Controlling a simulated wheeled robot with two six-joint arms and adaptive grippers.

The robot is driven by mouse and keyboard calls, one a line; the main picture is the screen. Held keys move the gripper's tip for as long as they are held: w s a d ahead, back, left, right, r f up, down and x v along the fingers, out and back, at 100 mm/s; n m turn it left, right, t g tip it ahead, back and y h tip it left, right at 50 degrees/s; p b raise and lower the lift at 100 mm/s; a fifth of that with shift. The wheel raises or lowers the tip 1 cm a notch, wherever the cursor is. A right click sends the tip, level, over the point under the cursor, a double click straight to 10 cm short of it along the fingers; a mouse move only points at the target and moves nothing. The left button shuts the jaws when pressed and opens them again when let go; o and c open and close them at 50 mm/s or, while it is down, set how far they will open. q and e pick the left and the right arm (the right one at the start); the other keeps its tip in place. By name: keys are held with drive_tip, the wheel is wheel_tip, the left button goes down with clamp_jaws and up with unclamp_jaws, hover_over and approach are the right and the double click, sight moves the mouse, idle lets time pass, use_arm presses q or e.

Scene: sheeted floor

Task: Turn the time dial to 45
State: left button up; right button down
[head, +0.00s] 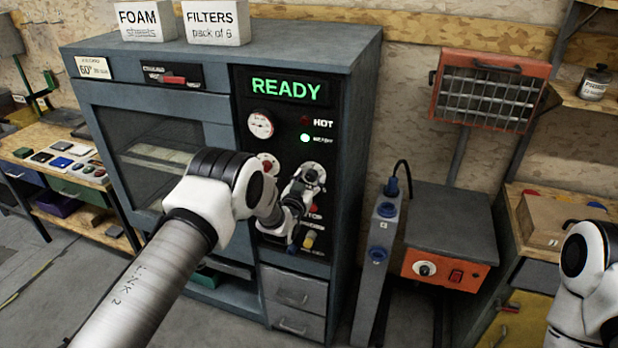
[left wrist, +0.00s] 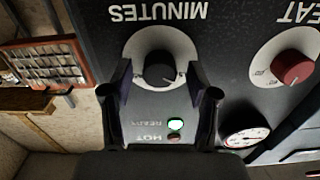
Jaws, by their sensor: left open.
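The time dial (left wrist: 160,68) is a black knob on a pale round plate, under the word MINUTES, upside down in the left wrist view. In the head view the dial's plate (head: 314,168) shows partly behind my gripper. My left gripper (left wrist: 158,72) is open, with one finger on each side of the knob. I cannot tell whether the fingers touch it. The left gripper (head: 309,180) also shows in the head view, in front of the black control panel (head: 345,130). The dial's number reading is too small to make out. My right gripper is out of view.
A red HEAT knob (left wrist: 292,68) and a round gauge (left wrist: 246,125) sit beside the dial. The display (head: 286,88) reads READY, and a green lamp (head: 305,138) is lit. A red button (head: 315,211) and yellow control (head: 309,239) lie below the dial.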

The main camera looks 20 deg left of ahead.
use_arm(q)
drive_tip(key=shift+d, duration=0.2)
drive_tip(key=c, duration=0.6)
drive_tip(key=shift+a, duration=0.15)
clamp_jaws()
drive_tip(key=shift+a, duration=0.1)
